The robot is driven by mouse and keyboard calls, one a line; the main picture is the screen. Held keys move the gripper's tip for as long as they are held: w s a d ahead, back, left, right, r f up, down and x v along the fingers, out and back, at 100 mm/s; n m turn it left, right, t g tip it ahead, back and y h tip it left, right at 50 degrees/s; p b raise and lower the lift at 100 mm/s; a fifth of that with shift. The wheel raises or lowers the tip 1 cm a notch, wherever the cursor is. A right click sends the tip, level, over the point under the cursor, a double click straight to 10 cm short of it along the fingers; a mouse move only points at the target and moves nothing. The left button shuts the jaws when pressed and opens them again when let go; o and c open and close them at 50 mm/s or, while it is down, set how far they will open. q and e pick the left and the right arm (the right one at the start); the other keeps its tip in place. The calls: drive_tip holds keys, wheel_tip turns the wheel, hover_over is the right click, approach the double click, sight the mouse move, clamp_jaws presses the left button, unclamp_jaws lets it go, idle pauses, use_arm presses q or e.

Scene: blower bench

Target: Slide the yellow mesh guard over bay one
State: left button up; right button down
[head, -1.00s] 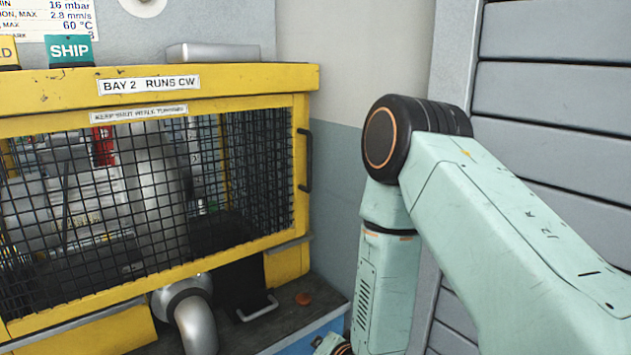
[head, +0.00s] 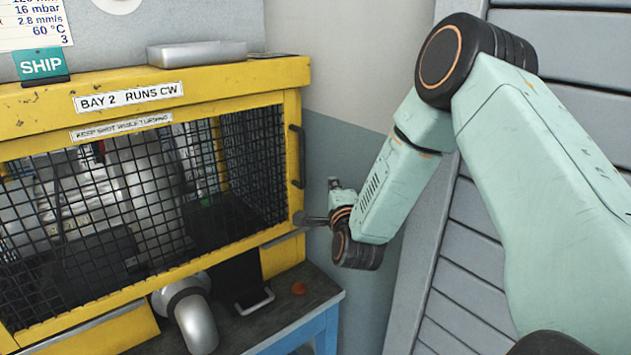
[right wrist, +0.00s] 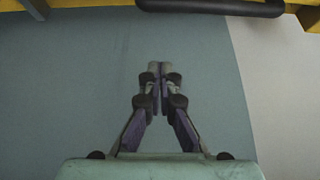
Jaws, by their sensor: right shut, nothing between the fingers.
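The yellow mesh guard (head: 294,120) fills the left of the head view, with black wire mesh in a scuffed yellow frame. It stands under a yellow beam labelled "BAY 2 RUNS CW" (head: 129,97). Its dark bar handle (head: 297,156) is on the right end and also shows at the top of the right wrist view (right wrist: 210,6). My right gripper (head: 305,219) is by the guard's lower right corner, below the handle. In the right wrist view its fingers (right wrist: 154,72) are shut together and empty, apart from the handle. My left gripper is out of view.
Behind the mesh are blower parts, partly hidden. A silver pipe elbow (head: 195,318) and a black piece with a metal loop (head: 240,285) are below the guard. A small reddish-brown object (head: 299,288) lies on the blue-edged bench (head: 318,305).

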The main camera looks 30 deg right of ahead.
drive_tip(key=w+a, duration=0.3)
drive_tip(key=shift+w+a+r+p, duration=0.15)
drive_tip(key=shift+w+r+p, duration=0.15)
drive_tip(key=shift+p, duration=0.1)
